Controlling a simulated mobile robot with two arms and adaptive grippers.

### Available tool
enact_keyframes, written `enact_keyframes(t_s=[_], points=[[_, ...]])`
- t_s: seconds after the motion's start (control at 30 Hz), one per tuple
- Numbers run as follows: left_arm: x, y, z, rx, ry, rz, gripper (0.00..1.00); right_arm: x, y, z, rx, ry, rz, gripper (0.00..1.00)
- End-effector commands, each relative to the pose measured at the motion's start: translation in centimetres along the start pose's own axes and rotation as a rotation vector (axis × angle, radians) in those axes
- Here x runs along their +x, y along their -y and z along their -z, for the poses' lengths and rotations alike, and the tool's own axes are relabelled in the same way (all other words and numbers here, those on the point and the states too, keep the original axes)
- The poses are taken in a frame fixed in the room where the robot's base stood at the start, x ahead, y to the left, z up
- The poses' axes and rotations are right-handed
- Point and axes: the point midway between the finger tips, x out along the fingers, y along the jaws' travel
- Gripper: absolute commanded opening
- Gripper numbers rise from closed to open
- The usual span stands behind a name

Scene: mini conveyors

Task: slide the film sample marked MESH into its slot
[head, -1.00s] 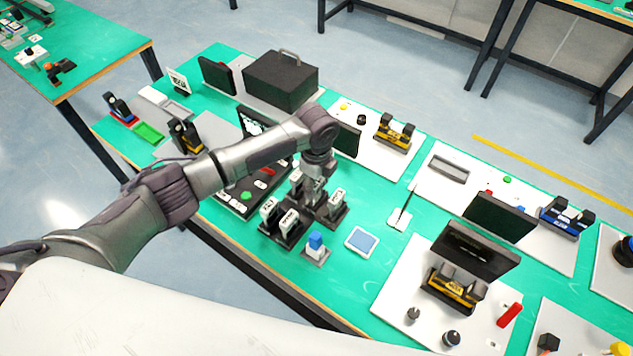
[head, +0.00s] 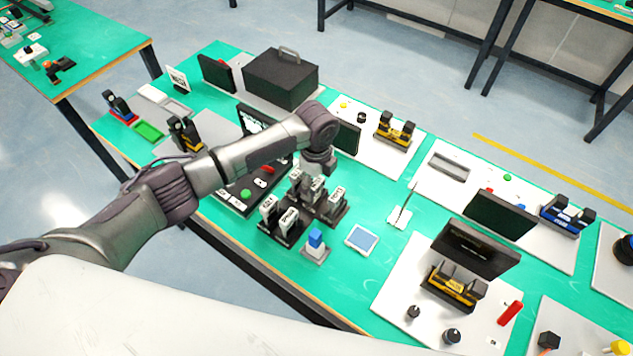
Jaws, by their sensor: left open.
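Several white film samples stand upright in black holders in the middle of the table. Two front ones (head: 268,207) and (head: 289,219) share a holder, and another sample (head: 337,195) stands to the right. The lettering is too small to tell surely which is MESH. My left gripper (head: 315,177) is open, pointing down over the rear of the group, just above a white sample (head: 316,186). The arm and wrist partly hide the fingers, so contact cannot be told. I cannot make out the matching slot. My right gripper is not in view.
A control panel (head: 238,196) is left of the holders. A black case (head: 281,78) stands behind. Bare green table shows right of the holders.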

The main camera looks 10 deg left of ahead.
Motion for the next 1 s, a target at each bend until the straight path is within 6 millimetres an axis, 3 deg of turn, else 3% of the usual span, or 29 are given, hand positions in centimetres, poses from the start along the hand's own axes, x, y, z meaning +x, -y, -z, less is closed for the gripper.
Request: enact_keyframes(t_s=[0.5, 0.7, 1.0], points=[[-9.8, 0.1, 0.0, 0.001, 0.001, 0.004, 0.8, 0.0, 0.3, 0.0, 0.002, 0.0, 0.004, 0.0], [-11.4, 0.1, 0.0, 0.0, 0.0, 0.002, 0.8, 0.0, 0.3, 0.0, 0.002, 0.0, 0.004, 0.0], [-11.6, 0.0, 0.0, 0.0, 0.0, 0.001, 0.8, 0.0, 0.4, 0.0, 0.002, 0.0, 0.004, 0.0]])
